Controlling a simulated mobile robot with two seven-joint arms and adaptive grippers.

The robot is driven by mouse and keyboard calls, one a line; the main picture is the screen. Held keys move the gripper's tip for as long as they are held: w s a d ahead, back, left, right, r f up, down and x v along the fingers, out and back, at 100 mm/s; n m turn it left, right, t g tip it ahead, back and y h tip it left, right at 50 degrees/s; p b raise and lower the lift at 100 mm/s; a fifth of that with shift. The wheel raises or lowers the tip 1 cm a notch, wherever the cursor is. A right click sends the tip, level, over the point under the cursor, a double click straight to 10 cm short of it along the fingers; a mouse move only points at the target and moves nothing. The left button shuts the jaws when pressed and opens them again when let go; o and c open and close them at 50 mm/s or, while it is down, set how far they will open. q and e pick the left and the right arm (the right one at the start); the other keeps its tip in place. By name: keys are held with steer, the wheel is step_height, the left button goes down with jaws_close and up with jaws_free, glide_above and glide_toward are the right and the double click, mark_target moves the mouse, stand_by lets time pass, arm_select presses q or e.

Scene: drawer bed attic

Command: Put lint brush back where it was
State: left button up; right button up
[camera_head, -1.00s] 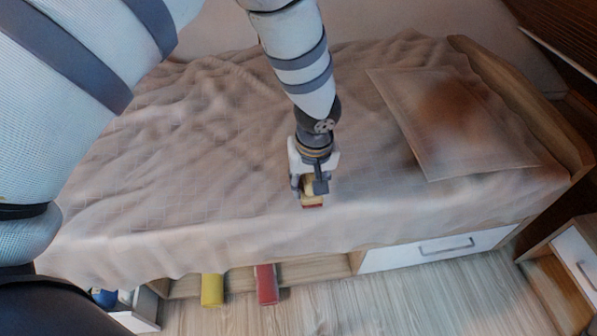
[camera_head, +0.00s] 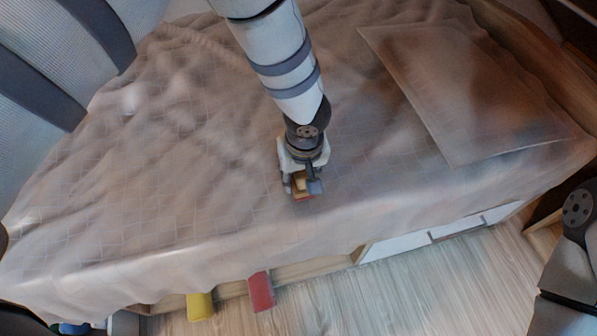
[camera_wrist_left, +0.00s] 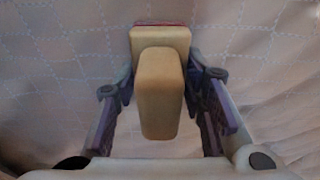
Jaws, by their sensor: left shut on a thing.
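The lint brush (camera_wrist_left: 160,90) has a tan, yellowish handle and a reddish edge at its far end. In the left wrist view it stands between the two fingers of my left gripper (camera_wrist_left: 160,105), which is shut on it. In the head view the gripper (camera_head: 302,187) points down over the bed near its front edge, with the brush (camera_head: 303,193) partly hidden between the fingers. I cannot tell whether the brush touches the cover. My right gripper is not in view; only a dark part of my right arm shows at the right edge.
The bed (camera_head: 180,170) has a rumpled beige cover. A flat pillow (camera_head: 470,85) lies at its right. Below the front edge are a yellow item (camera_head: 200,306), a red item (camera_head: 261,291) and a white drawer front (camera_head: 395,246). Light wood floor (camera_head: 420,290) is clear in front.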

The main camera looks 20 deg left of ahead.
arm_select(q)
steer(key=shift+w+d+f, duration=0.1)
steer(key=shift+w, duration=0.1)
steer(key=o, duration=1.2)
